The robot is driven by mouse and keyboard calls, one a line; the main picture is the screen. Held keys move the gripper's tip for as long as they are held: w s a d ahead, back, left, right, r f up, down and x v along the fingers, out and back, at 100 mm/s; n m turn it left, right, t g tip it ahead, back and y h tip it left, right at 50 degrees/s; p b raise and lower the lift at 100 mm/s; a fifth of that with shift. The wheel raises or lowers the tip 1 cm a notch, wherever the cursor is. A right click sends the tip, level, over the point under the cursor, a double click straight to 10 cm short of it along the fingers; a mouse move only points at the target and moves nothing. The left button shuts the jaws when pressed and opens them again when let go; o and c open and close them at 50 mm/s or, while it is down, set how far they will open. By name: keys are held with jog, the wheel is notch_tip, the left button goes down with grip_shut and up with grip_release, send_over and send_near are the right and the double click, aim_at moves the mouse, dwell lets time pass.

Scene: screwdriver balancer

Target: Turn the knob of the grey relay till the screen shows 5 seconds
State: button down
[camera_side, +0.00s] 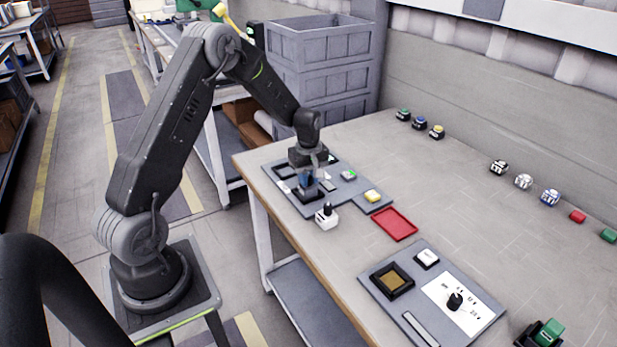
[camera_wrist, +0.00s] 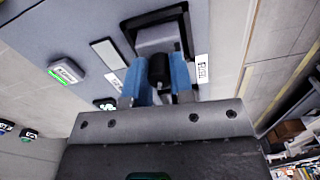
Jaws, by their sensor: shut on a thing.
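My gripper (camera_side: 307,182) points down at the grey-blue panel (camera_side: 342,199) on the near left part of the bench. In the wrist view its two blue fingers (camera_wrist: 160,80) stand on either side of a black knob (camera_wrist: 159,69) and are shut on it. The knob stands in front of a grey block in a dark frame (camera_wrist: 161,36), which looks like the grey relay. Fingers and wrist hide part of it in both views. I cannot make out a screen reading.
A white block with a black knob (camera_side: 327,216) stands beside the panel's front edge. A red tray (camera_side: 395,224) and a second panel (camera_side: 411,309) with a dial lie to the right. Small coloured buttons line the back. Bare bench lies between.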

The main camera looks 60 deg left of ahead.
jog(key=shift+m, duration=5.9)
jog(key=c, duration=1)
grip_release()
jog(key=shift+r, duration=0.1)
notch_tip(320, 180, up, 14)
jog(key=shift+f, duration=0.15)
